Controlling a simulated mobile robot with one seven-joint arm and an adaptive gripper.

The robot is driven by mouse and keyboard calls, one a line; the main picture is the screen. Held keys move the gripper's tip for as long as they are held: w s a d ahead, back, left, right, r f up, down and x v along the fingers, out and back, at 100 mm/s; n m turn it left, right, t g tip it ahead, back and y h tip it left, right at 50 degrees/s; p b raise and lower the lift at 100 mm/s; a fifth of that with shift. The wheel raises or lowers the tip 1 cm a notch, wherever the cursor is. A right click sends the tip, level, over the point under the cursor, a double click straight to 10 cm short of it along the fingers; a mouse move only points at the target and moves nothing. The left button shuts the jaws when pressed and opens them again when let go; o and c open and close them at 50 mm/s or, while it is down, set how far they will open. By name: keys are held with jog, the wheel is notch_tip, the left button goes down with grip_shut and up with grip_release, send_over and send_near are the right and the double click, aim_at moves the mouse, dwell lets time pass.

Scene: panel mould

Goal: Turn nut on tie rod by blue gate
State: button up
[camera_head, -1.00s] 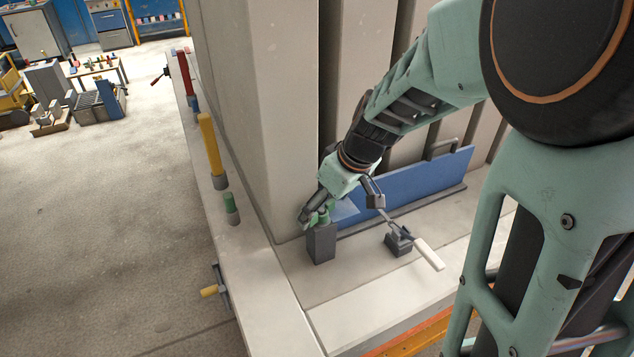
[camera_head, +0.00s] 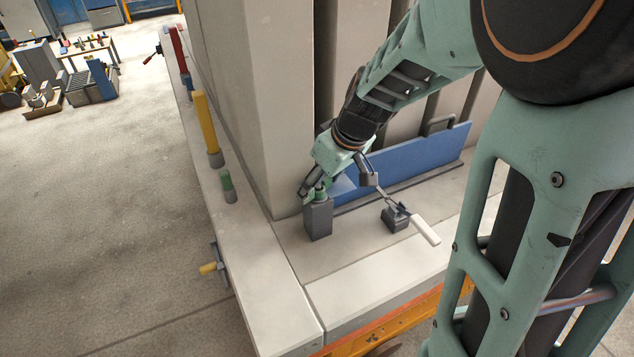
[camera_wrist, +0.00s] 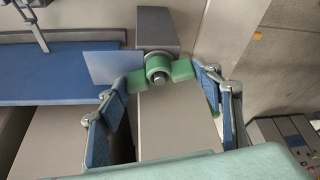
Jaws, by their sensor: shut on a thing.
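The green wing nut (camera_wrist: 181,71) sits on the end of the tie rod (camera_wrist: 159,77), beside a grey block (camera_wrist: 158,28). In the head view the nut (camera_head: 318,193) shows as a small green part on top of the grey block (camera_head: 319,220). My gripper (camera_wrist: 161,82) has a finger on either side of the nut and is shut on its wings. In the head view my gripper (camera_head: 318,187) partly hides the nut. The blue gate (camera_head: 428,152) runs right from there, and in the wrist view it (camera_wrist: 60,75) lies at the left.
A clamp with a white handle (camera_head: 425,230) stands right of the nut, in front of the gate. Tall concrete ribs (camera_head: 250,90) rise close behind my gripper. Yellow and green posts (camera_head: 207,125) line the left ledge. The floor at left is open.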

jog(key=m+p, duration=0.2)
jog(key=shift+s+a+r+h+p, duration=0.1)
jog(key=shift+r+h+p, duration=0.2)
jog(key=shift+h, duration=0.1)
jog(key=shift+f+m+t+p, duration=0.3)
jog(key=shift+m+t, duration=0.1)
jog(key=shift+m, duration=0.1)
jog(key=shift+r+m+h+p, duration=0.3)
jog(key=shift+m+p, duration=0.1)
jog(key=shift+p, duration=0.65)
jog(key=shift+m+p, duration=0.5)
jog(key=shift+p, duration=0.55)
jog(key=shift+c, duration=1.2)
jog(key=shift+p, duration=0.5)
jog(key=c, duration=0.3)
jog(key=shift+m+h+p, duration=0.4)
jog(key=shift+m+p, duration=0.2)
jog(key=shift+p, duration=0.35)
jog(key=shift+f, duration=0.15)
jog(key=shift+f+m, duration=0.15)
jog(key=shift+m, duration=0.15)
